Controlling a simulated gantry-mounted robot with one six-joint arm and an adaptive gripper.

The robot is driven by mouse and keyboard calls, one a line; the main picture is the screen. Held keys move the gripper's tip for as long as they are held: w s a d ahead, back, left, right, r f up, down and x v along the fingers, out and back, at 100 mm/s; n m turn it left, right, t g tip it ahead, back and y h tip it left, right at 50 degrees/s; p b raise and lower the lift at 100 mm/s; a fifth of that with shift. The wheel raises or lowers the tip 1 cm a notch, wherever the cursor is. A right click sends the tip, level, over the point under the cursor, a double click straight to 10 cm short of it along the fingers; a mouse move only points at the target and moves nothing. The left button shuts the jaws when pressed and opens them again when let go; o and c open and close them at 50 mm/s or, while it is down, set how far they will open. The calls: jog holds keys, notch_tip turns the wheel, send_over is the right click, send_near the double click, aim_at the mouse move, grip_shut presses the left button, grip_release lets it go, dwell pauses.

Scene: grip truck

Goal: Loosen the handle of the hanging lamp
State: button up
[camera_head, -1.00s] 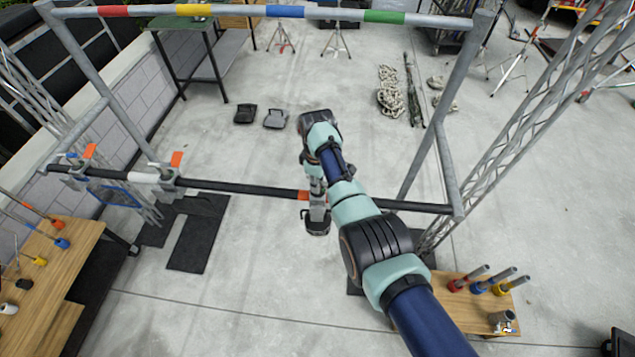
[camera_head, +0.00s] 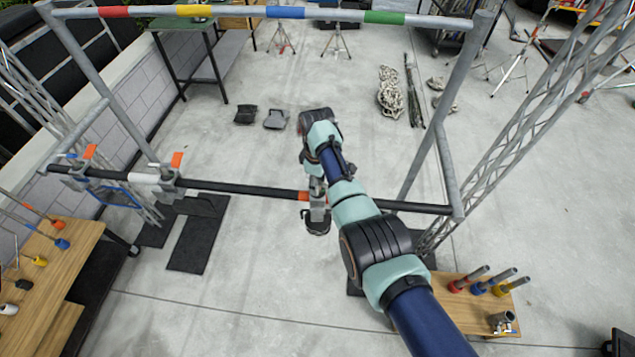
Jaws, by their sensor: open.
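My gripper (camera_head: 317,190) is over this spot, pointing down beside the orange part.
Two more clamps with orange handles (camera_head: 177,159) (camera_head: 90,151) sit on the bar's left part. A top rail (camera_head: 340,14) with coloured bands and grey uprights (camera_head: 450,175) frame the bar. Wooden tables (camera_head: 55,275) (camera_head: 455,318) stand at lower left and lower right.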

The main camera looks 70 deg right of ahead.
notch_tip(320, 180, up, 12)
jog(key=shift+f, duration=0.25)
notch_tip(320, 180, down, 6)
jog(key=m+b, duration=0.3)
jog(key=b, duration=0.2)
jog(key=shift+a+r, duration=0.15)
jog(key=shift+f+m+b, duration=0.3)
jog(key=shift+m+b, duration=0.2)
jog(key=shift+m, duration=0.2)
jog(key=shift+r, duration=0.2)
notch_tip(320, 180, down, 8)
jog(key=shift+s+r+p, duration=0.1)
jog(key=shift+r+p, duration=0.1)
jog(key=shift+p, duration=0.35)
